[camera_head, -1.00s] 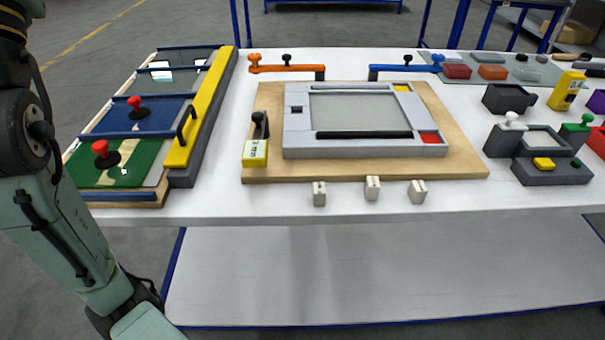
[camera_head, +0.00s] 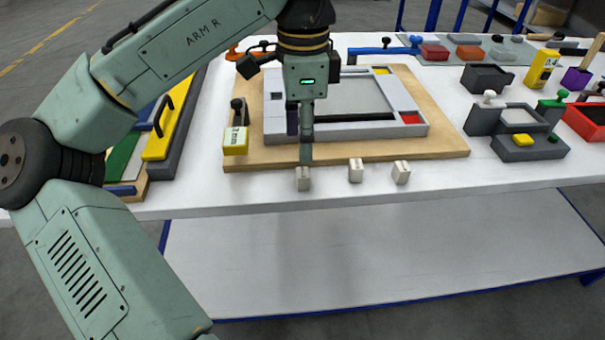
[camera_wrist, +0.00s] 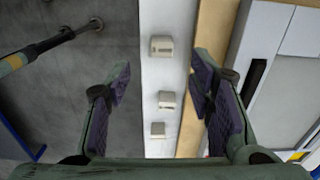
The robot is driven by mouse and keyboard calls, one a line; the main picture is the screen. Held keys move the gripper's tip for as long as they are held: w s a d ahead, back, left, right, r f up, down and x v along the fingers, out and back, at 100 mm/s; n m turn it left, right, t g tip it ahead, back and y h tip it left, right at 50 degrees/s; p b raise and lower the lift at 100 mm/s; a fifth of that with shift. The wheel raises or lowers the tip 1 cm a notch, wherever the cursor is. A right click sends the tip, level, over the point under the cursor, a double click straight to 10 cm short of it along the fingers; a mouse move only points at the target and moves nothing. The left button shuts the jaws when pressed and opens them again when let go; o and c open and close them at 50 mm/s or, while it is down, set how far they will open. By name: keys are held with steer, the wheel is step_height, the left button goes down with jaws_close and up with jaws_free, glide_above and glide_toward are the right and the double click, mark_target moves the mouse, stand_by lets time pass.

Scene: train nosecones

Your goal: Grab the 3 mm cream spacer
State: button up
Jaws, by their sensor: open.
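Three small cream spacer blocks stand in a row near the table's front edge: a left one (camera_head: 303,179), a middle one (camera_head: 355,170) and a right one (camera_head: 401,172). Their marks are too small to read, so I cannot tell which is 3 mm. My gripper (camera_head: 300,146) points down just above and behind the left block, with its fingers spread front to back. In the wrist view my gripper (camera_wrist: 162,88) is open and empty. The blocks show there between and beyond the fingers, at top (camera_wrist: 161,46), middle (camera_wrist: 167,99) and bottom (camera_wrist: 157,130). None touches a finger.
A wooden board (camera_head: 445,147) with a grey frame (camera_head: 275,128) lies just behind the blocks. A yellow block (camera_head: 236,142) marked "3 mm" with a black handle stands at its left front corner. Grey, yellow and red fixtures fill the right side.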

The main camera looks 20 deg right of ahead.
mark_target(301, 172)
step_height(301, 172, down, 8)
steer(key=shift+w+a+f+p, duration=0.1)
steer(key=shift+w+a+p, duration=0.05)
steer(key=shift+p, duration=0.45)
steer(key=c, duration=1.1)
